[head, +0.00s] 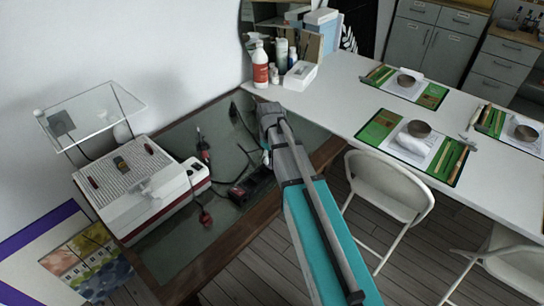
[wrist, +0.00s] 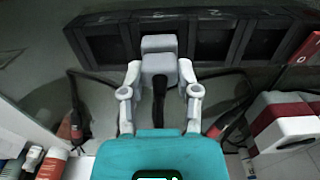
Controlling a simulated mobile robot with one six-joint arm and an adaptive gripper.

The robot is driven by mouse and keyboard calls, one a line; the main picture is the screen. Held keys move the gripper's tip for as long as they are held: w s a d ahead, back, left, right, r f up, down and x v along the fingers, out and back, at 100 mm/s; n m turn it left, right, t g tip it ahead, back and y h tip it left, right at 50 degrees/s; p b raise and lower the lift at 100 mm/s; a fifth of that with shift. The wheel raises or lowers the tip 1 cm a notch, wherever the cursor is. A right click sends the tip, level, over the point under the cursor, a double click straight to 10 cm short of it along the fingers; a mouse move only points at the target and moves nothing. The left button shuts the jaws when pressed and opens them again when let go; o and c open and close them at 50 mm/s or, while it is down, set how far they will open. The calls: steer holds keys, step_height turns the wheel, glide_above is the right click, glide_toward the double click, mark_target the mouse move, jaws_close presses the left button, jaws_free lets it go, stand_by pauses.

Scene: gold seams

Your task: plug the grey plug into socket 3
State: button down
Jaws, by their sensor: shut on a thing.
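The grey plug (wrist: 159,45) is between the fingertips of my gripper (wrist: 160,70) in the wrist view, with a black cable trailing from it toward the gripper's teal body. A dark socket strip (wrist: 237,20) runs across the top of that view, with several square openings. The plug covers part of the strip between the openings left and right of it. I cannot tell if it touches the strip or is in a socket. In the head view the strip (head: 250,186) lies on the dark desk top, partly behind my arm; the plug and fingertips are not clear there.
Dark cables with red-ended plugs lie loose on the desk (head: 171,251), one (head: 205,217) near its front edge. A white and red machine (head: 140,185) stands left of the strip. Bottles (head: 260,65) and boxes stand at the back. A white table and chairs are right.

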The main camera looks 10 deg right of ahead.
steer(key=shift+f+b, duration=0.6)
stand_by(0.7)
steer(key=shift+c, duration=1.3)
jaws_free()
steer(key=shift+r, duration=0.1)
